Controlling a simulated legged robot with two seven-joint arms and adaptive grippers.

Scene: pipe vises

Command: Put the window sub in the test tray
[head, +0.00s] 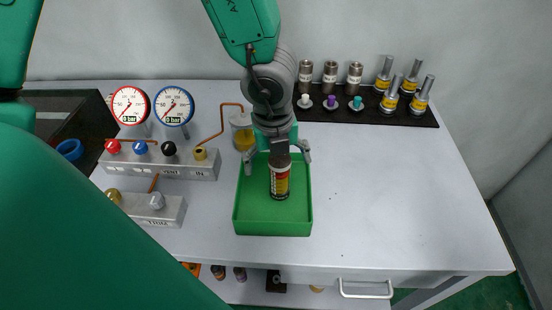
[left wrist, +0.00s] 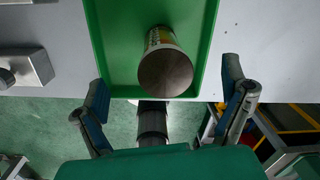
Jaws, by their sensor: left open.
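The window sub, a dark steel cylinder with a red, yellow and white label (head: 280,184), stands in the green test tray (head: 240,222). In the left wrist view its round grey end (left wrist: 166,74) faces the camera inside the tray (left wrist: 100,30). My left gripper (head: 277,158) is above the tray, its fingers spread to either side of the sub's upper part. In the left wrist view the left gripper (left wrist: 168,98) is open, with a gap between each finger and the sub. My right gripper is not in view.
A valve block (head: 190,166) with two gauges, and a smaller block (head: 150,208), stand left of the tray. A black rack (head: 395,112) with several fittings and yellow-banded parts is at the back. The table's right side is clear.

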